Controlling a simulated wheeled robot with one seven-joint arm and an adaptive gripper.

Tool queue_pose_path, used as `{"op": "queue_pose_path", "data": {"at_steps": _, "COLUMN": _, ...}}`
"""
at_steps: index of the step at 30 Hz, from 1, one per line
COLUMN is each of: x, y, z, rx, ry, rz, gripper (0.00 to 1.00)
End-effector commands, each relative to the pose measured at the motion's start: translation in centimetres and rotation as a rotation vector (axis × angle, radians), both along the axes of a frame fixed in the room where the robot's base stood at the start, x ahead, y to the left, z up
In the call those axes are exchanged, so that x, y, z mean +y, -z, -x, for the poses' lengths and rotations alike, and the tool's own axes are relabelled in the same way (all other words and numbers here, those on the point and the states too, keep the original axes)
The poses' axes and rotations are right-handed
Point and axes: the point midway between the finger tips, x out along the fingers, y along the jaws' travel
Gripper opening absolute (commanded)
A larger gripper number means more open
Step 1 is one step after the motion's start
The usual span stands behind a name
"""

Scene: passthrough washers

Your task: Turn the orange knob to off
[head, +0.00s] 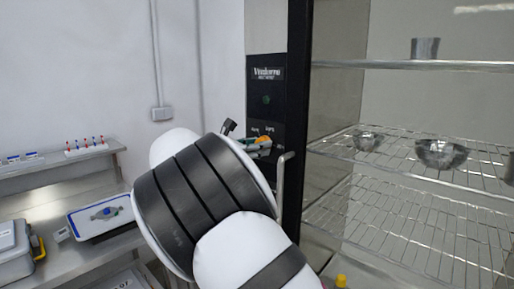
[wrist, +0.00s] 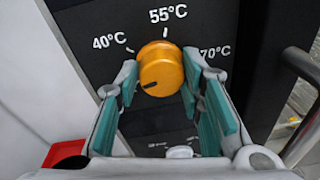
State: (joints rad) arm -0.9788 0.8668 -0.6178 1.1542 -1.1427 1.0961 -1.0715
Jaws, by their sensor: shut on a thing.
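The orange knob (wrist: 160,66) sits on a black control panel (wrist: 95,22) with white marks reading 40°C, 55°C and 70°C around its top. A dark pointer mark shows at the knob's lower left edge. My gripper (wrist: 160,78) is shut on the knob, with one teal-padded finger at its left and one at its right. No off label can be read in the wrist view. In the head view the knob (head: 263,139) shows just past my wrist, and my arm hides part of the panel.
A metal door handle (head: 284,178) stands close to the right of my gripper. A second, pale knob (wrist: 179,152) lies below. Wire shelves (head: 400,165) with metal bowls are at right. A bench with a tray (head: 100,214) and a grey case (head: 15,250) is at left.

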Motion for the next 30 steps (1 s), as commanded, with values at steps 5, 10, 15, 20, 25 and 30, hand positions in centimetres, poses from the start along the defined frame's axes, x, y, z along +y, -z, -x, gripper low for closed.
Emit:
{"op": "queue_pose_path", "data": {"at_steps": 5, "x": -0.55, "y": 0.23, "z": -0.27, "rx": 0.088, "ry": 0.01, "rz": 0.112, "gripper": 0.07}}
{"op": "queue_pose_path", "data": {"at_steps": 10, "x": -0.57, "y": 0.22, "z": -0.25, "rx": 0.155, "ry": 0.011, "rz": 0.197, "gripper": 0.07}}
{"op": "queue_pose_path", "data": {"at_steps": 15, "x": -0.55, "y": 0.16, "z": -0.25, "rx": 0.197, "ry": 0.01, "rz": 0.253, "gripper": 0.07}}
{"op": "queue_pose_path", "data": {"at_steps": 20, "x": -0.58, "y": 0.11, "z": -0.24, "rx": 0.219, "ry": 0.011, "rz": 0.283, "gripper": 0.07}}
{"op": "queue_pose_path", "data": {"at_steps": 25, "x": -0.6, "y": 0.05, "z": -0.23, "rx": 0.229, "ry": 0.012, "rz": 0.295, "gripper": 0.07}}
{"op": "queue_pose_path", "data": {"at_steps": 30, "x": -0.62, "y": 0.01, "z": -0.23, "rx": 0.228, "ry": 0.012, "rz": 0.296, "gripper": 0.07}}
